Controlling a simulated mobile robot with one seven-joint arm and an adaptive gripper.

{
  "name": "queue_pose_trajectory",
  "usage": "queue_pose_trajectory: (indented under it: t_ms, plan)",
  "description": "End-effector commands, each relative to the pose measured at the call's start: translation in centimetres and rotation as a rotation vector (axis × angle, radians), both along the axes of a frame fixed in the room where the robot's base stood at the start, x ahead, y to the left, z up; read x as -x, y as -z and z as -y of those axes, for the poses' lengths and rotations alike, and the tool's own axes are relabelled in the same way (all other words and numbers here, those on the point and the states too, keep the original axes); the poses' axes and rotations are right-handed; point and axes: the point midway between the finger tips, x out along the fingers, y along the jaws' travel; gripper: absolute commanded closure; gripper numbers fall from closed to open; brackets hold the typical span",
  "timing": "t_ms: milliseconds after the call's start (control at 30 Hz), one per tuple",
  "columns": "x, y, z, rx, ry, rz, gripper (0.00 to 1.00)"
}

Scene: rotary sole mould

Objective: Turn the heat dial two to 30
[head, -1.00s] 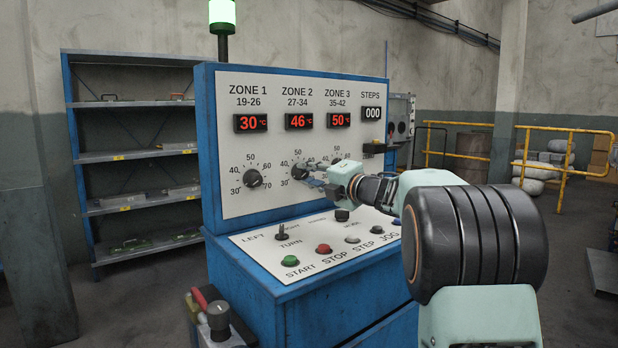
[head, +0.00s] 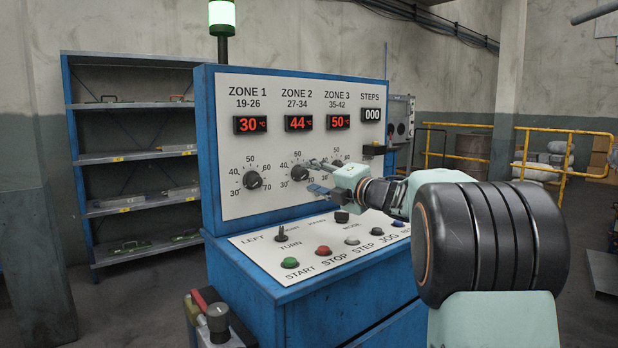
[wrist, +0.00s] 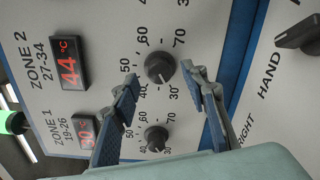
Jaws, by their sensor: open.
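The zone 2 heat dial (head: 299,173) is a round black knob on the upright white panel, the middle of three. Its display (head: 298,123) reads 44 °C. In the wrist view the dial (wrist: 160,68) shows between my fingertips, with a gap on each side. My gripper (head: 316,176) is open and rolled, its fingers pointing at the panel just right of the dial in the head view. The wrist view shows both fingers of my gripper (wrist: 159,80) spread and empty. The dial's exact pointer angle is too small to tell.
The zone 1 dial (head: 252,180) is close on the left, under a 30 °C display. The zone 3 dial is mostly hidden behind my gripper; its display (head: 339,121) reads 50. Below is a sloped desk with a green button (head: 290,262), a red button (head: 323,251) and switches.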

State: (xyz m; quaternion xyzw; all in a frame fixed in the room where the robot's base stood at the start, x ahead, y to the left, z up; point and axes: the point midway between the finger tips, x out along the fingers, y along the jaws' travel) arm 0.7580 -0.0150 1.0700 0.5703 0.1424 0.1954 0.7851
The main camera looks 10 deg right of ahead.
Motion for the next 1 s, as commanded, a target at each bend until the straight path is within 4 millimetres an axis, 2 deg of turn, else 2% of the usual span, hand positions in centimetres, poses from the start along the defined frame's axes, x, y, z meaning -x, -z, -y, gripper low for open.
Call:
queue_pose_trajectory:
  t_ms: [200, 433, 633, 1000]
  plan:
    - [4.4, -0.1, 2.3, 0.001, 0.002, 0.001, 0.59]
    - [7.7, 0.0, 4.1, 0.001, 0.0, 0.0, 0.59]
    - [8.8, 0.0, 4.6, 0.002, -0.001, 0.001, 0.59]
    - [8.5, -0.5, 5.1, -0.015, 0.028, -0.005, 0.59]
